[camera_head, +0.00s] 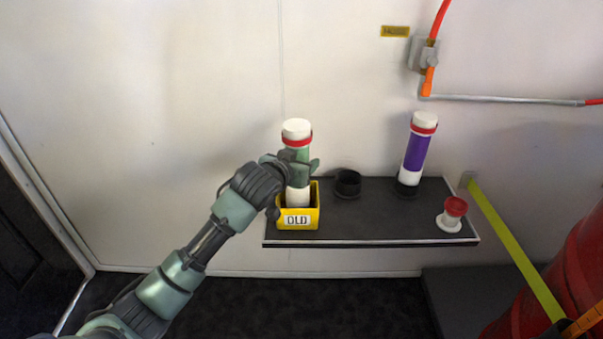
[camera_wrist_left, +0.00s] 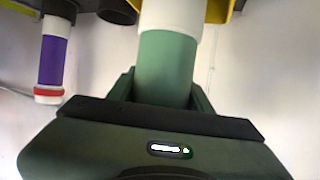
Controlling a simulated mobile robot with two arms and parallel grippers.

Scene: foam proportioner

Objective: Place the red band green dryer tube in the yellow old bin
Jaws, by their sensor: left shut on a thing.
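The green dryer tube (camera_head: 303,155) has a white cap, a red band near its top and a white lower end. It stands upright, with its lower end inside the yellow bin (camera_head: 314,220) labelled OLD, at the left end of the dark shelf. My left gripper (camera_head: 302,168) is shut around the tube's green middle. In the left wrist view the green tube (camera_wrist_left: 167,65) sits between the fingers (camera_wrist_left: 165,95), and part of the yellow bin (camera_wrist_left: 217,10) shows at the top. Whether the tube rests on the bin's floor is hidden. My right gripper is not in view.
A purple tube (camera_head: 415,153) with a red band stands in a black holder at the shelf's right. An empty black holder (camera_head: 347,182) is in the middle. A red and white cap-like piece (camera_head: 454,211) sits front right. The dark shelf (camera_head: 370,225) is bare in front.

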